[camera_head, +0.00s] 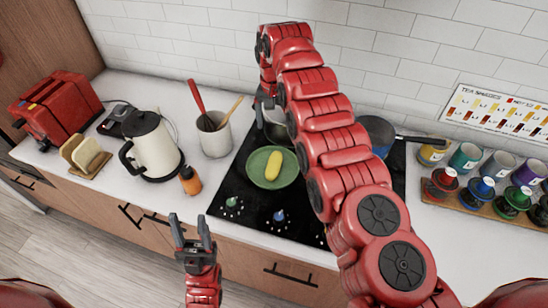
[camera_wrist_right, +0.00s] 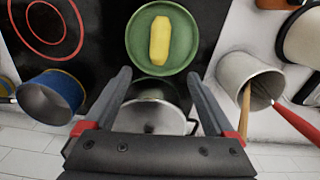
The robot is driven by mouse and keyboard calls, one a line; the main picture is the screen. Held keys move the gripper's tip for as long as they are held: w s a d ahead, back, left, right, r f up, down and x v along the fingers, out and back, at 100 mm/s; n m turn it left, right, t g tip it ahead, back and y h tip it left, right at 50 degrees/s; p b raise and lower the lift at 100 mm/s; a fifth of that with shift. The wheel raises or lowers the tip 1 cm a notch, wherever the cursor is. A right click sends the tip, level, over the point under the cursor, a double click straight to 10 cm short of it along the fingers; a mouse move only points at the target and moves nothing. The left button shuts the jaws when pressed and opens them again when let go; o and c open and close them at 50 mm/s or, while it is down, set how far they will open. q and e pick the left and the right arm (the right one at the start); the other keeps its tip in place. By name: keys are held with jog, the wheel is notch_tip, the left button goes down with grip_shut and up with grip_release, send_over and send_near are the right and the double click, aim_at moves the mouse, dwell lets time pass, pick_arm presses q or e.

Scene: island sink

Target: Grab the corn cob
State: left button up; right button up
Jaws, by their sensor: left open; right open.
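The yellow corn cob (camera_head: 274,165) lies on a round green plate (camera_head: 257,178) on the black stovetop. In the right wrist view the corn cob (camera_wrist_right: 160,40) lies lengthwise on the green plate (camera_wrist_right: 138,52), ahead of my fingers. My right gripper (camera_wrist_right: 159,74) is open and empty. Its fingertips appear just short of the plate's edge, with a metal pot (camera_wrist_right: 150,118) showing between the fingers. In the head view my right gripper (camera_head: 264,101) is behind the plate, partly hidden by my arm. My left gripper (camera_head: 192,232) is open and empty, in front of the counter.
The pot (camera_head: 277,127) stands behind the plate. A blue pan (camera_head: 376,132) is to the right. A utensil crock (camera_head: 214,136), a kettle (camera_head: 152,147) and an orange bottle (camera_head: 190,181) stand left of the stove. A rack of colourful mugs (camera_head: 495,170) is at the right.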

jog(key=b, duration=0.8)
send_over(274, 163)
jog(key=f, duration=0.8)
jog(key=shift+w, duration=0.3)
notch_tip(274, 163, down, 2)
jog(key=shift+d+b, duration=0.1)
jog(key=shift+b, duration=0.45)
jog(key=shift+w+f+p, duration=0.1)
jog(key=shift+f+p, duration=0.3)
jog(key=shift+p, duration=0.6)
jog(key=shift+f, duration=0.45)
jog(key=shift+s+f+p, duration=0.3)
jog(key=shift+f+p, duration=0.45)
jog(key=shift+p, duration=0.2)
notch_tip(274, 163, down, 2)
jog(key=shift+s+f+p, duration=0.1)
jog(key=shift+s+p, duration=0.05)
jog(key=shift+p, duration=0.25)
jog(key=shift+f, duration=0.7)
grip_shut()
